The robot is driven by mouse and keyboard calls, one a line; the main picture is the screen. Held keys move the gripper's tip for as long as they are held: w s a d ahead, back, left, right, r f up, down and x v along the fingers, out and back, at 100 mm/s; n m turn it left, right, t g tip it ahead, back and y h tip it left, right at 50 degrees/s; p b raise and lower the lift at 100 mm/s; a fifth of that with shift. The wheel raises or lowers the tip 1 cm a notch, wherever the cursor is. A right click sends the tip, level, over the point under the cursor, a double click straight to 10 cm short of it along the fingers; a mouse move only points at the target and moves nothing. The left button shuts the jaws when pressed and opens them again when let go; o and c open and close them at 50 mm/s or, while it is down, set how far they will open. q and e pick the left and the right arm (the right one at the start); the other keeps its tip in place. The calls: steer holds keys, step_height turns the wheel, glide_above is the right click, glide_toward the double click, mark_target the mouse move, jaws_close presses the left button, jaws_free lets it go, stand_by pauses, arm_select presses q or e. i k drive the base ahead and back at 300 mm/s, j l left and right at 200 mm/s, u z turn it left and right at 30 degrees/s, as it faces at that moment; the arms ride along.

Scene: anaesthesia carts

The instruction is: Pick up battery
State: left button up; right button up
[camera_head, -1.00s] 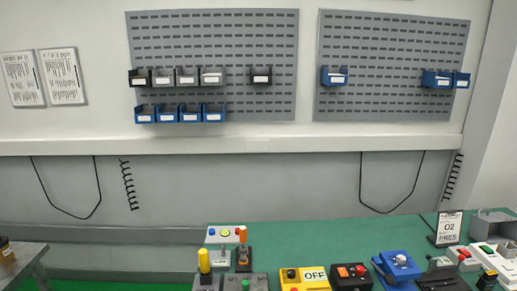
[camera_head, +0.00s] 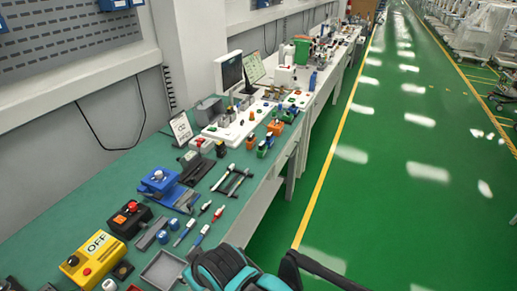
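I cannot pick out the battery with certainty. Two small blue-and-white cylinders (camera_head: 163,237) stand on the green workbench (camera_head: 75,222), beside a grey bar-shaped piece. Several slim blue-and-white and red-and-white items (camera_head: 199,236) lie just right of them. Black and teal parts of my own arm show at the bottom middle, beyond the bench's front edge. No gripper fingertips show, so neither gripper's opening can be seen.
A yellow OFF box (camera_head: 92,257), a red-button box (camera_head: 129,219), a blue device (camera_head: 158,181) and a grey tray (camera_head: 163,270) crowd the near bench. A monitor (camera_head: 229,72) stands farther back.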

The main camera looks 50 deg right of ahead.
mark_target(221, 150)
steer(key=z, duration=1.3)
